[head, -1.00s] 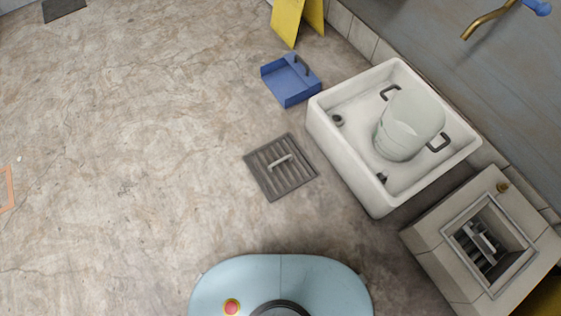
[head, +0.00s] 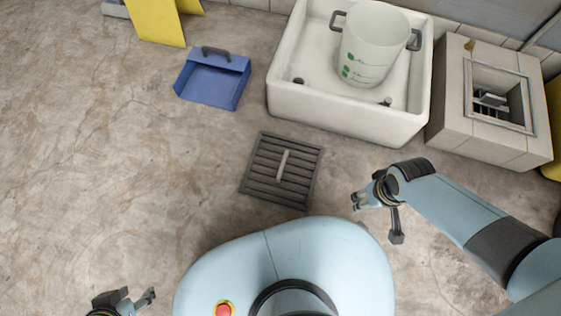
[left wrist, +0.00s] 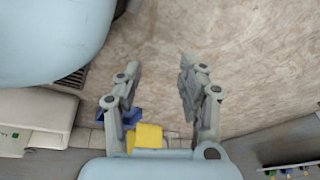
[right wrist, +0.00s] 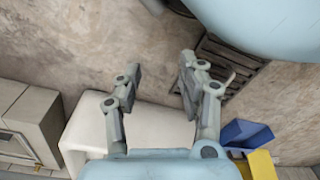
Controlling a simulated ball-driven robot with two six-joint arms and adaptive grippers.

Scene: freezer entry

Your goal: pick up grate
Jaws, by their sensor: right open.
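A dark slatted grate (head: 262,176) with a pale bar handle lies flat on the floor in front of my base, below the white basin in the head view. It also shows in the right wrist view (right wrist: 222,62), partly behind my body and a finger, and only a corner shows in the left wrist view (left wrist: 73,78). My right gripper (head: 376,222) is open and empty, to the right of the grate and apart from it. My left gripper (head: 138,294) is open and empty at the lower left, well away from the grate.
A white basin (head: 300,100) holding a pale bucket (head: 372,50) stands behind the grate. A tiled box (head: 455,120) with a square opening is right of it. A blue dustpan (head: 210,85) and a yellow stand (head: 155,20) are at upper left. The left floor is clear.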

